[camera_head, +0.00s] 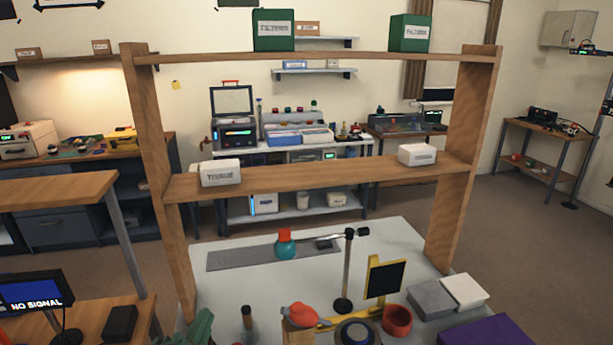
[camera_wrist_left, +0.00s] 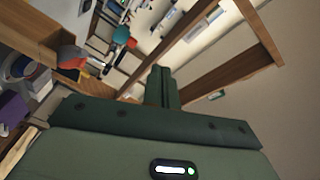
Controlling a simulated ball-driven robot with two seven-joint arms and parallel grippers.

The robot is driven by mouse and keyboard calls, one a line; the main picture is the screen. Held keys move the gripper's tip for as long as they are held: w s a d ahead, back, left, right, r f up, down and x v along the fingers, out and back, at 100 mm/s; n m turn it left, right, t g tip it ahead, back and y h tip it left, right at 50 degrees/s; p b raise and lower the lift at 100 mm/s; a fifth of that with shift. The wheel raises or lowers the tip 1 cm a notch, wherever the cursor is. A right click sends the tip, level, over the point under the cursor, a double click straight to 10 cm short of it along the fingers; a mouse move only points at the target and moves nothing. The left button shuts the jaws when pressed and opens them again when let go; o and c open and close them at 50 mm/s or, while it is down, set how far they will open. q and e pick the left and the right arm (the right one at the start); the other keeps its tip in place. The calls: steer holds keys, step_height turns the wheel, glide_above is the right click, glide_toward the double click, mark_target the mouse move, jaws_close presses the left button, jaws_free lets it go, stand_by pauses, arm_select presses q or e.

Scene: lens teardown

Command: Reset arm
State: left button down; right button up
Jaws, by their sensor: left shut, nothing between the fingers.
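My left gripper (camera_head: 205,318) shows as a green shape at the bottom edge of the head view, left of the middle, low beside the left post of the wooden shelf frame. In the left wrist view its two green fingers (camera_wrist_left: 161,84) are shut together with nothing between them. Nothing hangs from it. My right gripper is in neither view.
A wooden shelf frame (camera_head: 320,181) rises over the white bench (camera_head: 386,240). On the bench are a teal bottle with a red top (camera_head: 286,246), a lamp stand (camera_head: 346,270), a red cup (camera_head: 397,320) and a purple box (camera_head: 486,332). Bare bench shows toward the back right.

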arm_select(q)
steer(key=s+a+f+n+g+y, duration=0.3)
steer(key=s+a+f+g, duration=0.35)
steer(key=s, duration=0.25)
steer(key=s+a+f+n+g+y, duration=0.25)
steer(key=s+a+f+g, duration=0.35)
steer(key=s, duration=0.3)
steer(key=s+d+f+n+g+h+b, duration=0.1)
steer(key=d+f+h, duration=0.1)
steer(key=f, duration=1.1)
steer(key=s+d+f+h+b, duration=0.1)
steer(key=d+f, duration=0.1)
steer(key=f, duration=1.2)
steer(key=s+f+n+g+h+b, duration=0.1)
steer(key=s+f+n+g+h, duration=0.1)
steer(key=s+f, duration=1.7)
steer(key=shift+s+d+f+n+g, duration=0.2)
steer(key=shift+s+n+g, duration=0.5)
steer(key=shift+s, duration=0.4)
